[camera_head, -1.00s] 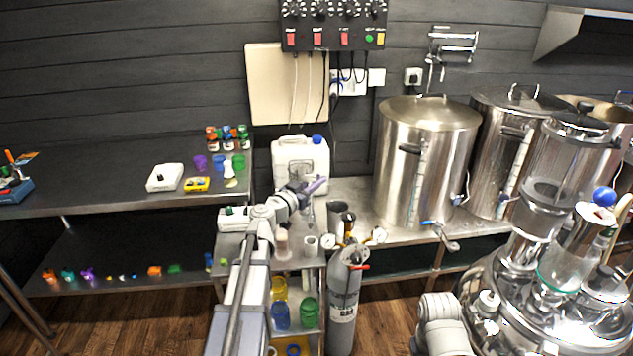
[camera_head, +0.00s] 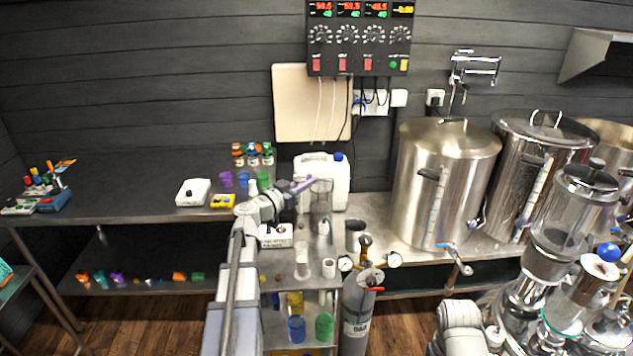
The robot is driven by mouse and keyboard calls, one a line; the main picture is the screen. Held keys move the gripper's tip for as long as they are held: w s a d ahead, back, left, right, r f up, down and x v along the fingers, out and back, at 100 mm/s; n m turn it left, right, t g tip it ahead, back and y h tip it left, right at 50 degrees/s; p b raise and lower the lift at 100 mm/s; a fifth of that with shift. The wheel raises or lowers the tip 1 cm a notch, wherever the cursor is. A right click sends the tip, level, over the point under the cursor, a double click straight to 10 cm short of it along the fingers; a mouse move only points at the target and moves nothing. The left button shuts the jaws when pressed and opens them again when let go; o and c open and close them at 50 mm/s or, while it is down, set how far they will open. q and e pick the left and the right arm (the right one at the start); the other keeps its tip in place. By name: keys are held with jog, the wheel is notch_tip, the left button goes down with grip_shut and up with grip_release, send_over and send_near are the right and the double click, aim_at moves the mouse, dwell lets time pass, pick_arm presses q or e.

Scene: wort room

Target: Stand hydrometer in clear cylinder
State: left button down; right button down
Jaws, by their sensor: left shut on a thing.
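My left gripper (camera_head: 306,186), with purple fingers, is at the end of the arm above the back of the narrow steel cart, in front of the white jug. It is shut on a thin, pale thing that seems to be the hydrometer; its outline is too small and faint to follow. A slim whitish upright thing (camera_head: 323,229) shows just below the fingers. A pale translucent upright vessel (camera_head: 302,262) stands on the cart top; I cannot tell whether it is the clear cylinder. My right gripper is out of view; only part of my right arm shows at the bottom.
The white jug (camera_head: 325,170) is behind. A grey gas bottle (camera_head: 357,315) with gauges stands right of the cart, and a steel kettle (camera_head: 444,185) is farther right. The left bench (camera_head: 110,195) has bare room.

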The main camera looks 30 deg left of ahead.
pick_arm(q)
jog(key=shift+a+f, duration=0.1)
notch_tip(320, 180, down, 15)
jog(key=b, duration=1.5)
jog(key=shift+f+b, duration=0.2)
jog(key=shift+b, duration=0.2)
dwell(0.5)
